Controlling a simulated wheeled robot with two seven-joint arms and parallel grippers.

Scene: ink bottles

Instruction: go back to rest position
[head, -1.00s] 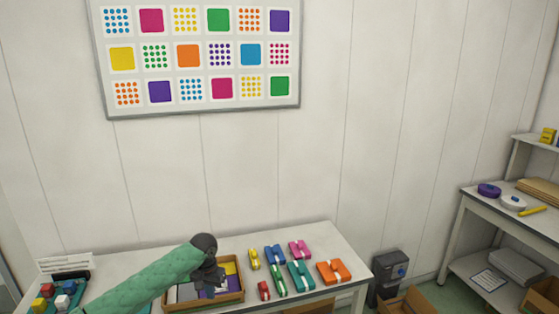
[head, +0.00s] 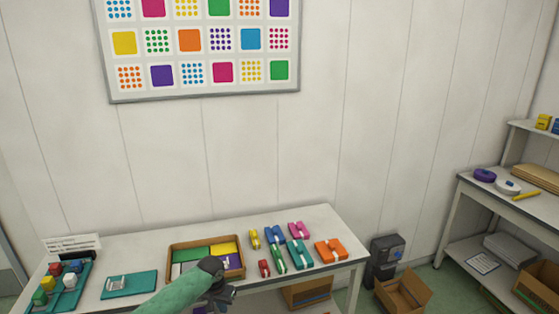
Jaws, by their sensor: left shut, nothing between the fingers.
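My left arm, in a green sleeve, comes in from the bottom of the head view. Its dark left gripper (head: 226,294) is at the front edge of the table, in front of the wooden tray (head: 208,244). The gripper is shut with nothing in it. Ink bottles with coloured caps (head: 68,281) stand on a teal tray (head: 78,291) at the table's left end. My right gripper is not in view.
The tray holds green, yellow, white and purple pads. A teal mat (head: 128,284) lies left of it. Several coloured wrapped blocks lie right of it, including an orange one (head: 331,250). A dark bin (head: 386,260) and open cardboard box (head: 403,291) stand on the floor.

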